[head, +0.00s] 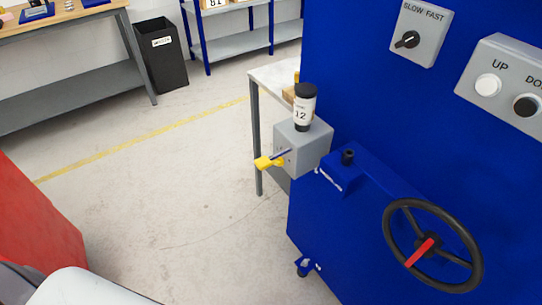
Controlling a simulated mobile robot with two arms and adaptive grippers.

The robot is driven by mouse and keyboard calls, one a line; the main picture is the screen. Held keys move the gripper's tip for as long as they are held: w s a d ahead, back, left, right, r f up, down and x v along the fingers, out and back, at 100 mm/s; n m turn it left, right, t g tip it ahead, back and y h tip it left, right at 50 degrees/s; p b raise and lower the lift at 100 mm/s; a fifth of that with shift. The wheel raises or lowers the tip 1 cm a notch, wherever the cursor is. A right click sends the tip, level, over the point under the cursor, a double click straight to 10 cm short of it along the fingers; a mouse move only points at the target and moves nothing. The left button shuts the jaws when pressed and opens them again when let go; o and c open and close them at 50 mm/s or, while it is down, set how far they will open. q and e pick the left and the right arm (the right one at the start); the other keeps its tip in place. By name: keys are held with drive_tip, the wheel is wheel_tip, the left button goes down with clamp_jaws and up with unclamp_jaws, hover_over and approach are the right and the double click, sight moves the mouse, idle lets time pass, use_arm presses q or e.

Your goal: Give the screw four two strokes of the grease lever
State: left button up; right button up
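A grey grease box (304,148) is mounted on the left side of the blue machine. A black and white bottle (304,106) marked 12 stands upright on top of it. The grease lever (268,162) has a yellow end and sticks out to the left from the box's front face. No gripper touches the lever in this view. Neither of my grippers is in view. A separate screw cannot be made out.
The blue machine (345,235) fills the right side, with a black handwheel (395,255), a SLOW FAST knob (407,40) and an UP button (488,85). A red block (35,230) stands at left. The floor between is clear. A black bin (162,60) stands at the back.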

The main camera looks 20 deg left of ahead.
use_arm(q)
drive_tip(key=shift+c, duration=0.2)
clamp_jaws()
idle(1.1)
